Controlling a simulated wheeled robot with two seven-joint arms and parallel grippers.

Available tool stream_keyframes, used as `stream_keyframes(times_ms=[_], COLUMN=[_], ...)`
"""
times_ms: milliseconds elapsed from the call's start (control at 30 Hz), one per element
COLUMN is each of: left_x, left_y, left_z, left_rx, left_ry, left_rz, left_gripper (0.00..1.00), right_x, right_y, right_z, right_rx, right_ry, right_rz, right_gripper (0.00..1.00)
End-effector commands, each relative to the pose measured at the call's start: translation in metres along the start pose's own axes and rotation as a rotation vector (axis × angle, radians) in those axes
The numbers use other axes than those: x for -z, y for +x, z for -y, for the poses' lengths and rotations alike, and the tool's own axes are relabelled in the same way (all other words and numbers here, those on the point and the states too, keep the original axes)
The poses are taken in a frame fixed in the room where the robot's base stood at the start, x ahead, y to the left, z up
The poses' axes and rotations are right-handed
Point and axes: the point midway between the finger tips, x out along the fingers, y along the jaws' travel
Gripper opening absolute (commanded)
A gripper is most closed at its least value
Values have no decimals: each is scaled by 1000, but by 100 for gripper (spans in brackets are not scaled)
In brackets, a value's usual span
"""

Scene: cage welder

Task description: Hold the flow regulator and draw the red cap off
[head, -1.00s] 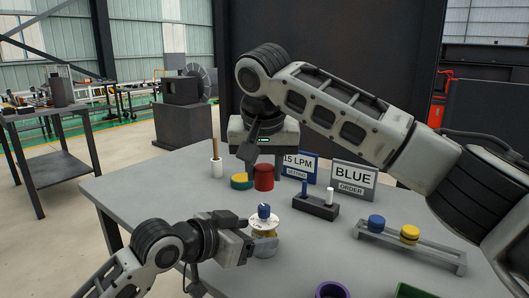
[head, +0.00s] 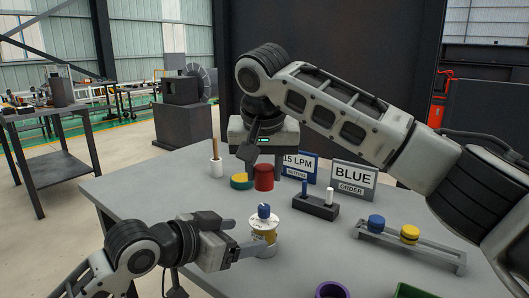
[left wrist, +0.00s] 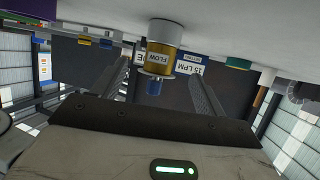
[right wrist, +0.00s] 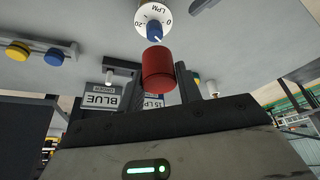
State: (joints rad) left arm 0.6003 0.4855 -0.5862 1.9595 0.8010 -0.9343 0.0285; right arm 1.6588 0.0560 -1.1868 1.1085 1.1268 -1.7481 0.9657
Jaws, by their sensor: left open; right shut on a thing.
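The flow regulator (head: 264,232) stands upright on the table, with a yellow FLOW band, a white dial and a blue knob on top. In the left wrist view it (left wrist: 160,55) appears upside down between the spread fingers. My left gripper (left wrist: 160,72) is open there, with gaps beside the regulator; in the head view it (head: 250,248) is at the regulator's left side. My right gripper (right wrist: 160,75) is shut on the red cap (right wrist: 158,70). In the head view the red cap (head: 263,177) is behind the regulator, apart from it. The dial (right wrist: 153,18) shows uncovered in the right wrist view.
Signs read 15 LPM (head: 300,165) and BLUE (head: 352,178). A dark block (head: 315,207) holds a blue and a white peg. A rail (head: 400,243) bears blue and yellow caps. A yellow-green disc (head: 241,182) and a white stick holder (head: 216,168) stand at the back left.

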Motion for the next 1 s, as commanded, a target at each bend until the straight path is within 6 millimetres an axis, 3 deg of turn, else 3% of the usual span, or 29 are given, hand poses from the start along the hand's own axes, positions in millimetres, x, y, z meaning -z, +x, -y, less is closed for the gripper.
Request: stream_keyframes(times_ms=[33,67,467,800,1000], left_x=[0,0,0,-1,-1], left_y=[0,0,-9,-77,-109], left_z=[0,0,1,1,1], left_rx=[0,0,2,4,3], left_ry=[0,0,1,5,1], left_rz=[0,0,0,4,2], left_gripper=[87,93,93,93,93], right_x=[0,0,0,0,0], right_y=[0,0,0,0,0], right_z=[0,0,0,0,0], right_rx=[0,0,0,0,0], right_ry=[0,0,0,0,0], right_rz=[0,0,0,0,0], right_gripper=[18,18,18,18,18])
